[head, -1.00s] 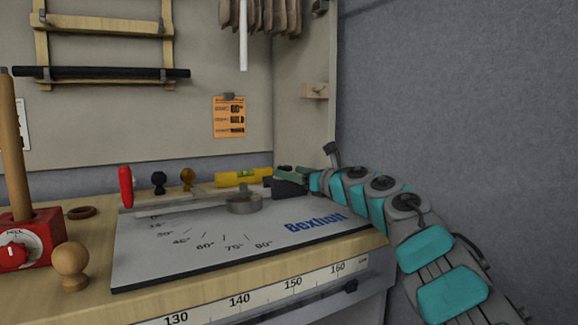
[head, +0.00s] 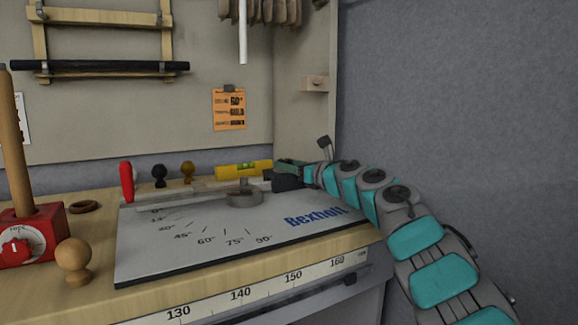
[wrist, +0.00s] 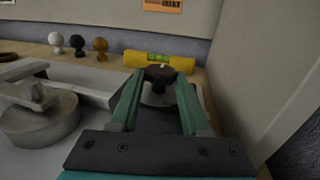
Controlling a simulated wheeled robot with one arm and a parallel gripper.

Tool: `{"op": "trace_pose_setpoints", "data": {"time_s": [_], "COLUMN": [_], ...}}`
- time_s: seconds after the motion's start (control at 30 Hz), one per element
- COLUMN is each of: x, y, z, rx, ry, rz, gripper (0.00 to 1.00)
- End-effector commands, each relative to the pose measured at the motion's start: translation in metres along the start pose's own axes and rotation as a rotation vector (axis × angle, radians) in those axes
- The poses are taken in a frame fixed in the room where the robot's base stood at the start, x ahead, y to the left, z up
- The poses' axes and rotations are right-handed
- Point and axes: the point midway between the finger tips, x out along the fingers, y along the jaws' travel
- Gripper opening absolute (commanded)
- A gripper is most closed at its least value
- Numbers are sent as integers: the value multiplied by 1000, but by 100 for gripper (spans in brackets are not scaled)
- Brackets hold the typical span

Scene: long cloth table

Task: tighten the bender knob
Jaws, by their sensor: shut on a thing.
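The bender is a grey plate (head: 170,250) with angle marks and a "Bexholt" label, a round centre post (head: 244,198) and a lever with a red handle (head: 126,182). My gripper (head: 284,174) is at the plate's back right corner, reaching in from the right. In the wrist view its green fingers (wrist: 160,82) are shut on a dark knob (wrist: 160,72), which shows between and just beyond the fingertips. The knob is hidden behind the gripper in the head view. I cannot tell how tight it is.
A yellow level (head: 240,170) lies close behind the gripper. Small black (head: 159,176) and brown (head: 187,172) knobs stand behind the lever. A red box (head: 40,230) with a dial and a wooden knob (head: 74,260) are at the left. A wall rises close on the right.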

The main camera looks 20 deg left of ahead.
Motion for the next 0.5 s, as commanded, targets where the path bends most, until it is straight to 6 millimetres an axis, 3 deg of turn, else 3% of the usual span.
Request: {"op": "trace_pose_setpoints", "data": {"time_s": [0.03,0.33,0.5], "x": [0,0,0], "y": [0,0,0], "z": [0,0,0], "rx": [0,0,0], "ry": [0,0,0], "rz": [1,1,0], "gripper": [33,0,0]}}
